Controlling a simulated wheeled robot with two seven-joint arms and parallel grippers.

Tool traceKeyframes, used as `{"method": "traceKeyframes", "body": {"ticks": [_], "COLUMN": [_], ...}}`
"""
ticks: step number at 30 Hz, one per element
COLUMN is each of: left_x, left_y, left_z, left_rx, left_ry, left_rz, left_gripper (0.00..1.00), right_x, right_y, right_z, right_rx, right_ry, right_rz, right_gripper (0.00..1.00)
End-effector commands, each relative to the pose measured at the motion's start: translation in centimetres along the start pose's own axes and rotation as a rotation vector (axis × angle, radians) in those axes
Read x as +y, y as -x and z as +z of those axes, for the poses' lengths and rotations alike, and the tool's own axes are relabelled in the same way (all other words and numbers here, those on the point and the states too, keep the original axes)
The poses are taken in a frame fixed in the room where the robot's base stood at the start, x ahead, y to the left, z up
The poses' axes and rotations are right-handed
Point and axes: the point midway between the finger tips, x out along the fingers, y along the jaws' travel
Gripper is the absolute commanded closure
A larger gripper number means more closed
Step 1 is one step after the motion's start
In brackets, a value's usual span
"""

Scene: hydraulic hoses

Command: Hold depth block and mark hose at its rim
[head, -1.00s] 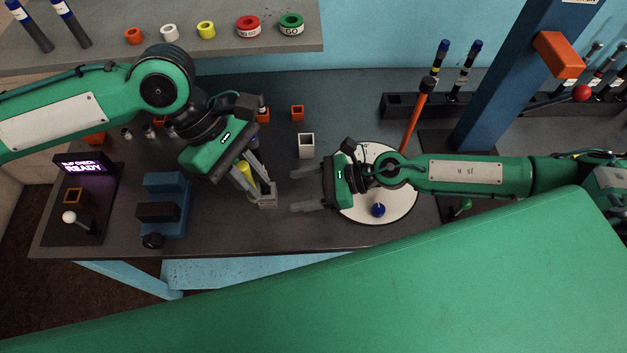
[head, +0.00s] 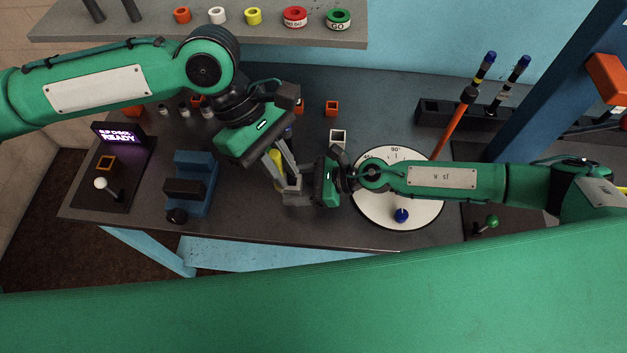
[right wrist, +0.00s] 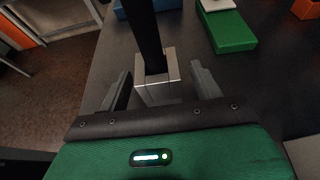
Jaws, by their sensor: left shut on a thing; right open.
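The grey depth block (head: 292,196) is at the front middle of the bench, below my left gripper. In the right wrist view the depth block (right wrist: 160,93) has a bright top rim, with the dark hose (right wrist: 144,35) rising from it. My left gripper (head: 290,177) points down and is shut on the hose just above the block; its fingers hide most of the grip. My right gripper (head: 287,190) is open and level, with a finger on each side of the block; in the right wrist view gaps show between its fingers (right wrist: 160,75) and the block.
A yellow piece (head: 276,157) shows beside my left fingers. A blue fixture (head: 203,185) and a panel reading READY (head: 120,136) stand left. A white dial (head: 425,212) lies under my right arm.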

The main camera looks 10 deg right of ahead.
Motion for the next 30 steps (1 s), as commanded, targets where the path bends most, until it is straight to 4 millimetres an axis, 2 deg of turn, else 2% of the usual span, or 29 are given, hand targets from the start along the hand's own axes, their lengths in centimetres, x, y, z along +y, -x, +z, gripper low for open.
{"method": "traceKeyframes", "body": {"ticks": [5, 14, 21, 22, 30], "left_x": [0.0, 0.0, 0.0, 0.0, 0.0], "left_y": [0.01, 0.01, 0.01, 0.01, 0.01], "left_z": [0.01, 0.01, 0.01, 0.01, 0.01], "left_rx": [0.0, 0.0, 0.0, 0.0, 0.0], "left_ry": [0.0, 0.0, 0.0, 0.0, 0.0], "left_rz": [0.0, 0.0, 0.0, 0.0, 0.0], "left_gripper": [1.0, 1.0, 1.0, 1.0, 1.0], "right_x": [0.04, 0.02, 0.03, 0.03, 0.04], "right_y": [-1.11, -1.23, -1.23, -1.22, -1.22], "right_z": [0.0, -0.01, 0.0, 0.0, 0.01], "right_rx": [0.0, 0.0, 0.0, 0.0, 0.0], "right_ry": [0.001, 0.0, 0.0, 0.0, 0.0], "right_rz": [0.001, 0.0, 0.0, 0.0, 0.0], "right_gripper": [0.34, 0.34, 0.81, 0.84, 0.84]}}
